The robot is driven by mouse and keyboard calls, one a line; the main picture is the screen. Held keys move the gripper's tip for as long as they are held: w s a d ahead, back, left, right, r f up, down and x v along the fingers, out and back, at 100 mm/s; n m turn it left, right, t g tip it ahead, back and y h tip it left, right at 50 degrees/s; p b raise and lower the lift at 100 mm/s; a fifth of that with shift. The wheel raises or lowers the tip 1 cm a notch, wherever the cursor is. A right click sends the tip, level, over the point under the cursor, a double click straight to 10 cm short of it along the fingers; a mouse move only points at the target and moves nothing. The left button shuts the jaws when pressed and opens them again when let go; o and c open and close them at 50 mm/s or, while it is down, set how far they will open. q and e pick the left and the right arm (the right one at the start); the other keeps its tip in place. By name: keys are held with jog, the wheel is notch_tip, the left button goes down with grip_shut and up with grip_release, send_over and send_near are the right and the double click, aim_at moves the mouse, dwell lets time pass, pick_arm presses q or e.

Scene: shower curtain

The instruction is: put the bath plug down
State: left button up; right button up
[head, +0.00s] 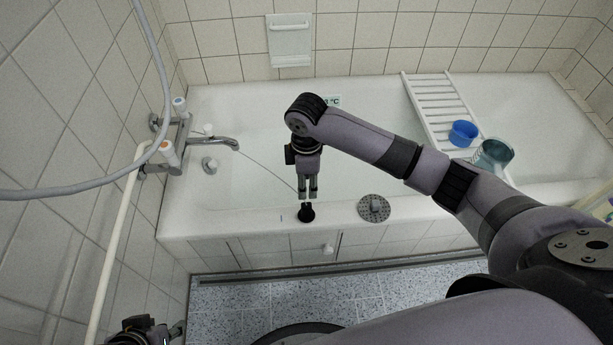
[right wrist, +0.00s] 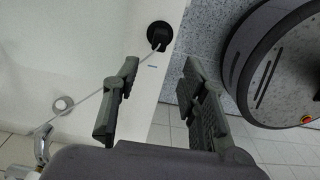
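The black bath plug (head: 306,213) sits on the white front rim of the bathtub (head: 240,222). It also shows in the right wrist view (right wrist: 160,34), with its thin chain (right wrist: 96,93) running from it towards the tap. My right gripper (head: 308,196) is above the rim, just behind the plug in the head view. In the right wrist view my right gripper (right wrist: 162,62) is open and empty, with the plug beyond the fingertips, between their lines and apart from them. My left gripper (head: 180,329) is only partly in view at the bottom left; its opening cannot be made out.
A round metal drain cover (head: 373,208) lies on the rim right of the plug. The tap (head: 190,142) is at the tub's left end. A white rack (head: 432,100) spans the tub, near a blue bowl (head: 463,133) and a teal bucket (head: 493,155). A grey hose (head: 165,90) hangs at left.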

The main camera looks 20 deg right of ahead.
jog(key=s+a+f+m+t+y, duration=0.25)
jog(key=s+a+m, duration=0.4)
jog(key=s, duration=0.65)
pick_arm(q)
jog(key=shift+s+a+f, duration=0.1)
jog(key=shift+s+a, duration=0.05)
jog(key=shift+s, duration=0.3)
pick_arm(e)
jog(key=s+d+r+m+t+h, duration=0.1)
jog(key=s+d+r+m+h, duration=0.1)
jog(key=s+d+m, duration=0.4)
jog(key=s+d, duration=0.3)
jog(key=s, duration=0.1)
jog(key=shift+r, duration=0.3)
jog(key=shift+t, duration=0.25)
